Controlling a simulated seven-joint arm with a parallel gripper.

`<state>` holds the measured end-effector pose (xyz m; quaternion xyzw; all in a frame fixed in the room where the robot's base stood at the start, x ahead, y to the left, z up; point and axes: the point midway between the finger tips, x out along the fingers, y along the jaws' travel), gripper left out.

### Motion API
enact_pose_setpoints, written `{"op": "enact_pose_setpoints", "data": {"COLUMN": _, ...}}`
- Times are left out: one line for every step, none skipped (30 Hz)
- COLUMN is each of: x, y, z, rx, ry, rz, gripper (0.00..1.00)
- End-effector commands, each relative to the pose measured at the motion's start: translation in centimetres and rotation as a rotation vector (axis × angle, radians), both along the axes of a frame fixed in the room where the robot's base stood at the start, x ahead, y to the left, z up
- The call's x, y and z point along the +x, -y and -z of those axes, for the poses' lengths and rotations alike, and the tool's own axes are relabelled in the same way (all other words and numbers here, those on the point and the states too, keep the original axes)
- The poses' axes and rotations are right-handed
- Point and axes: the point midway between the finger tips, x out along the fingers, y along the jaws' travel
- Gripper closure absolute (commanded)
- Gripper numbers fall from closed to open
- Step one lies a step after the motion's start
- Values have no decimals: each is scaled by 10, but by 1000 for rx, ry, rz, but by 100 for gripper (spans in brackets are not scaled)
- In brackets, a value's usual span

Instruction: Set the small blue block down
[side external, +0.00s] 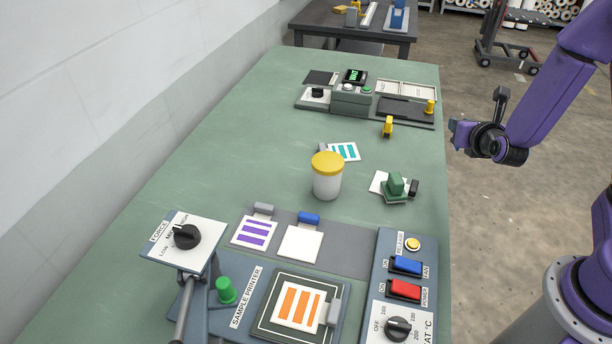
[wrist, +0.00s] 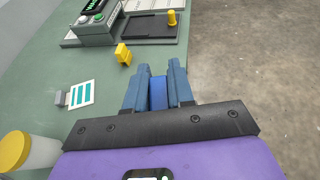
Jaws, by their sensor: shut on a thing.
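My gripper (wrist: 158,72) is shut on the small blue block (wrist: 158,94), which sits between its two fingers in the wrist view. In the side view my gripper (side external: 457,136) hangs near the right edge of the green table (side external: 230,130); the block cannot be made out there. Another blue block (side external: 308,218) lies at the top of a blank white card (side external: 301,244) on the grey board.
A control console (side external: 351,98) is at the back, the sample printer (side external: 237,312) in front. Bare tabletop lies left of the jar.

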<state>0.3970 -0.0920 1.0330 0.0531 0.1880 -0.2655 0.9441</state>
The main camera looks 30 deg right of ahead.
Motion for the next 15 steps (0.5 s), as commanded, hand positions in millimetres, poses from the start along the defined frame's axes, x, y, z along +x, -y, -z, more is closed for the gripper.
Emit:
{"op": "enact_pose_setpoints", "data": {"x": 5, "y": -8, "z": 0, "rx": 1, "ry": 0, "rz": -15, "gripper": 100}}
{"op": "enact_pose_setpoints", "data": {"x": 8, "y": -13, "z": 0, "rx": 2, "ry": 1, "rz": -25, "gripper": 100}}
{"op": "enact_pose_setpoints", "data": {"x": 13, "y": -21, "z": 0, "rx": 1, "ry": 1, "rz": -40, "gripper": 100}}
{"op": "enact_pose_setpoints", "data": {"x": 17, "y": -28, "z": 0, "rx": 1, "ry": 0, "rz": -55, "gripper": 100}}
{"op": "enact_pose_setpoints", "data": {"x": 21, "y": -35, "z": 0, "rx": 2, "ry": 0, "rz": -69, "gripper": 100}}
{"op": "enact_pose_setpoints", "data": {"x": 27, "y": -46, "z": 0, "rx": 1, "ry": 0, "rz": -91, "gripper": 100}}
{"op": "enact_pose_setpoints", "data": {"x": 31, "y": -55, "z": 0, "rx": 1, "ry": 0, "rz": -106, "gripper": 100}}
{"op": "enact_pose_setpoints", "data": {"x": 35, "y": -64, "z": 1, "rx": 2, "ry": -1, "rz": -122, "gripper": 100}}
{"op": "enact_pose_setpoints", "data": {"x": 40, "y": -75, "z": 1, "rx": 2, "ry": -1, "rz": -142, "gripper": 100}}
{"op": "enact_pose_setpoints", "data": {"x": 44, "y": -84, "z": 1, "rx": 3, "ry": -2, "rz": -157, "gripper": 100}}
{"op": "enact_pose_setpoints", "data": {"x": 47, "y": -94, "z": 1, "rx": 2, "ry": -2, "rz": -174, "gripper": 100}}
{"op": "enact_pose_setpoints", "data": {"x": 51, "y": -105, "z": 0, "rx": 2, "ry": -2, "rz": -195, "gripper": 100}}
{"op": "enact_pose_setpoints", "data": {"x": 54, "y": -115, "z": 0, "rx": 3, "ry": -2, "rz": -210, "gripper": 100}}
{"op": "enact_pose_setpoints", "data": {"x": 57, "y": -124, "z": 0, "rx": 3, "ry": -2, "rz": -226, "gripper": 100}}
{"op": "enact_pose_setpoints", "data": {"x": 60, "y": -137, "z": 0, "rx": 3, "ry": -2, "rz": -246, "gripper": 100}}
